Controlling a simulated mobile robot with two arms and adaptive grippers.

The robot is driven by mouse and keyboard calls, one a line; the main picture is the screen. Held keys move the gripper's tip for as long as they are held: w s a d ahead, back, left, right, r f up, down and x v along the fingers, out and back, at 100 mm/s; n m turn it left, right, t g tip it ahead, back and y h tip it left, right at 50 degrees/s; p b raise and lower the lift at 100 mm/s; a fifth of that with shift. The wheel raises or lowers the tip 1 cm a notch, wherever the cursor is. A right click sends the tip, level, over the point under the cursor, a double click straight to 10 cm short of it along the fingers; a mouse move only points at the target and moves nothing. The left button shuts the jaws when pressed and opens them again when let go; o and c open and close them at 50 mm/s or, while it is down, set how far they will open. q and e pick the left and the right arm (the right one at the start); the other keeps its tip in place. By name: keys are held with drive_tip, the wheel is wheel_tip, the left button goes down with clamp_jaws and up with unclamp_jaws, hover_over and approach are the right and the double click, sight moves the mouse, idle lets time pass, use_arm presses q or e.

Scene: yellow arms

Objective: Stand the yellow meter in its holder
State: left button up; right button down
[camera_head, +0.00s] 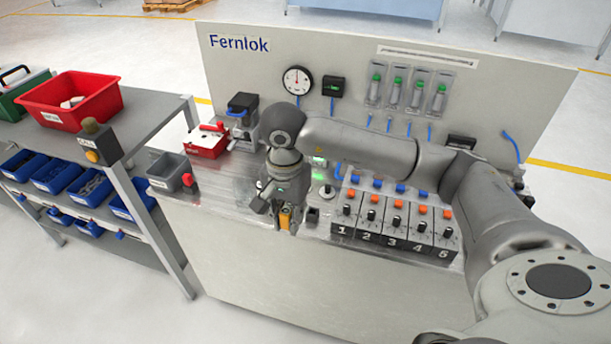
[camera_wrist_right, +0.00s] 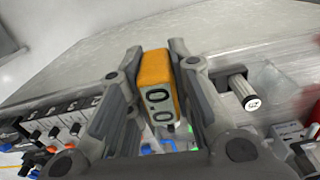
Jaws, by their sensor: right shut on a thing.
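The yellow meter (camera_head: 285,219) is in my right gripper (camera_head: 284,212), at the front part of the bench top. In the right wrist view, my right gripper's two fingers stand on either side of the meter (camera_wrist_right: 157,82), shut on it. Its yellow side and a face with dark digits show between the fingers. I cannot tell whether the meter touches the bench. I cannot make out the holder for certain; a small dark block (camera_head: 312,215) stands just right of the meter. My left gripper is not in view.
Numbered valve blocks (camera_head: 393,225) stand close on the right. A red box (camera_head: 206,142), a grey bin (camera_head: 170,172) and a black device (camera_head: 242,104) are to the left. A silver cylinder (camera_wrist_right: 238,90) lies beside the gripper in the wrist view. The upright panel (camera_head: 470,85) closes the back.

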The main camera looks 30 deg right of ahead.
use_arm(q)
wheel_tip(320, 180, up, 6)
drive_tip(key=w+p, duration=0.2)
drive_tip(key=p, duration=0.3)
use_arm(e)
drive_tip(key=w+d+f+m, duration=0.1)
drive_tip(key=w+d+m, duration=0.2)
drive_tip(key=d+m, duration=0.35)
drive_tip(key=w+d+f+m, duration=0.1)
drive_tip(key=w+d+m, duration=0.25)
drive_tip(key=m, duration=0.65)
drive_tip(key=shift+m, duration=0.35)
drive_tip(key=f+b, duration=0.2)
drive_tip(key=f, duration=0.1)
drive_tip(key=f+b, duration=0.1)
drive_tip(key=f, duration=0.1)
drive_tip(key=shift+d, duration=0.25)
drive_tip(key=shift+f+b, duration=0.4)
use_arm(q)
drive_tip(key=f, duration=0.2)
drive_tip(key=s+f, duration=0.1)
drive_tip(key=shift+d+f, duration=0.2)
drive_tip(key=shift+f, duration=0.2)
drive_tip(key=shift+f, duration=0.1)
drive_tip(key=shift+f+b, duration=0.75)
drive_tip(key=shift+b, duration=0.15)
use_arm(e)
drive_tip(key=shift+f, duration=0.85)
